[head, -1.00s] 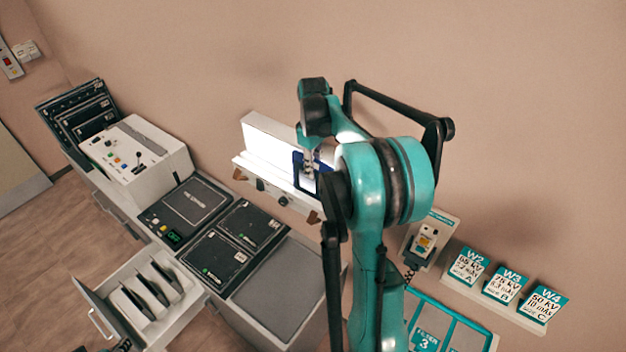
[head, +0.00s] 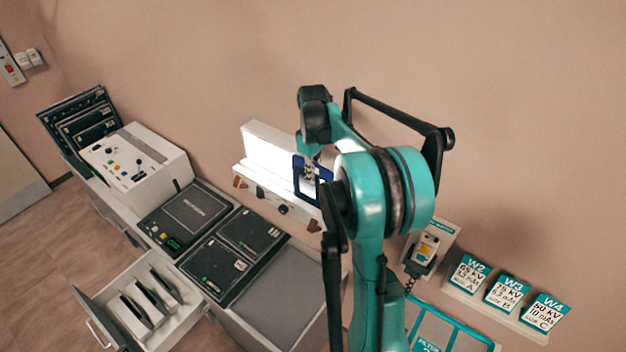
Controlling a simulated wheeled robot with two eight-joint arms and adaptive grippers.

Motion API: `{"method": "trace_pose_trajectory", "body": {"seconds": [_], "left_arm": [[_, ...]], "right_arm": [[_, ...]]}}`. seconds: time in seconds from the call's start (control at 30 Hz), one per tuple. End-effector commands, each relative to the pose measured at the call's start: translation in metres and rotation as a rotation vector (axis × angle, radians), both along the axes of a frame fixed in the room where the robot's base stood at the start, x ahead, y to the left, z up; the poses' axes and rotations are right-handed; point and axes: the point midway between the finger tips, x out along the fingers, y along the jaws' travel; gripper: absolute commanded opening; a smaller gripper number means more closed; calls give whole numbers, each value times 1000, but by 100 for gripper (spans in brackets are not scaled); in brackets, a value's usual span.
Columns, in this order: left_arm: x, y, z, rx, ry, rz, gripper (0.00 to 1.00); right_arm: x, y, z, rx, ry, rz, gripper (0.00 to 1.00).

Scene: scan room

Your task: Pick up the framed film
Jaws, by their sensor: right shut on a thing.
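The framed film (head: 299,178) has a dark blue frame and shows in front of the bright white lightbox (head: 268,150). My right gripper (head: 310,172) is shut on it. My right arm covers the film's right side and part of the lightbox. Whether the film touches the lightbox ledge I cannot tell. My left gripper is not in view.
A white control box (head: 135,160) and dark cassettes (head: 250,229) stand on the counter left of my arm. An open drawer (head: 118,310) holds several upright plates. Teal cards W2, W3 and W4 (head: 505,288) sit on a shelf at right. The grey counter pad (head: 285,285) is bare.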

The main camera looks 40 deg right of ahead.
Motion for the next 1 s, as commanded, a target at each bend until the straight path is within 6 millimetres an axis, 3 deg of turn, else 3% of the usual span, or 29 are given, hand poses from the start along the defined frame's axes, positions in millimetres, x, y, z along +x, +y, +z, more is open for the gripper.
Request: {"method": "trace_pose_trajectory", "body": {"seconds": [0.17, 0.6, 1.0], "left_arm": [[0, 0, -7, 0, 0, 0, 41], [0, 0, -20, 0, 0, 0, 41], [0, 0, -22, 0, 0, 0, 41]], "right_arm": [[-1, 0, 28, 0, 0, 0, 0], [-69, 64, 83, 0, 0, 1, 0], [-86, 80, 98, 0, 0, 0, 0]]}}
